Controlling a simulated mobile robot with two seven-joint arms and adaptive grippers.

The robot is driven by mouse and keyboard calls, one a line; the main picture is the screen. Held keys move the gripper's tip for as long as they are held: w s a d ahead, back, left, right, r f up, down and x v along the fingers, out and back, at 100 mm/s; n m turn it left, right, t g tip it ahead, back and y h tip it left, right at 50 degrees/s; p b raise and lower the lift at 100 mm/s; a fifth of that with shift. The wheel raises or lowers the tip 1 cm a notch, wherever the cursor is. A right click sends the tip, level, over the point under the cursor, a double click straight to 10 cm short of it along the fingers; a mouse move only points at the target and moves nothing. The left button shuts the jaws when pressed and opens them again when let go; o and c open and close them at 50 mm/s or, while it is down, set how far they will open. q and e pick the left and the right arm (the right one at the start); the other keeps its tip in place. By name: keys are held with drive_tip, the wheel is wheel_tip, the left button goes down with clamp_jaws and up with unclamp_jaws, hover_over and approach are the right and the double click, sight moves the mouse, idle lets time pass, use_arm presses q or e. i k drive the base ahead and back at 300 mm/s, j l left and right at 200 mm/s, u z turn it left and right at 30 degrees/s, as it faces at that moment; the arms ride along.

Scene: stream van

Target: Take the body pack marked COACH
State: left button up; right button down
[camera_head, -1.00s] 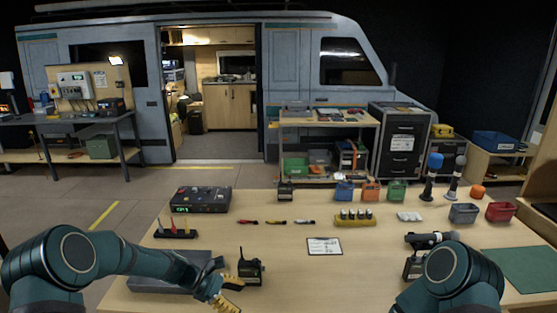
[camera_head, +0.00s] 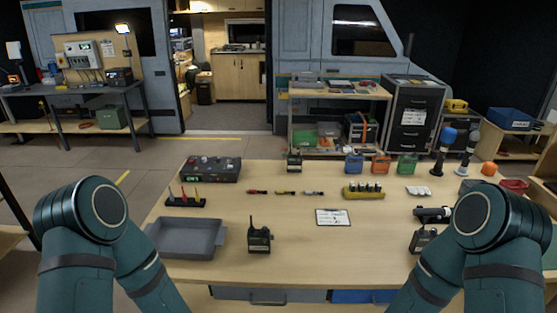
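Three black body packs with stub antennas stand on the wooden table (camera_head: 300,263). The front pack (camera_head: 259,240) stands just right of the grey tray (camera_head: 187,239). A second pack (camera_head: 294,163) stands at the table's back edge. A third pack (camera_head: 422,240) stands at the right, partly behind my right arm. I cannot read COACH on any of them. My two arms come in at the lower left and lower right, and both run out of the bottom of the picture. Neither gripper shows.
The grey tray looks empty. A white label card (camera_head: 332,217) lies mid-table. A control box (camera_head: 211,169), a yellow battery holder (camera_head: 363,192), coloured pouches (camera_head: 381,165) and microphones (camera_head: 445,150) stand toward the back. The table's front middle is clear.

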sight(256, 245)
drive_tip(key=z, duration=0.9)
drive_tip(key=j+z, duration=0.55)
drive_tip(key=z, duration=0.15)
drive_tip(key=k+j+z, duration=0.1)
drive_tip(key=z, duration=0.25)
drive_tip(key=k+j+z, duration=0.15)
drive_tip(key=j, duration=0.15)
drive_tip(key=k+j+z, duration=0.15)
drive_tip(key=j, duration=0.2)
drive_tip(key=k+j+z, duration=0.15)
drive_tip(key=j, duration=0.15)
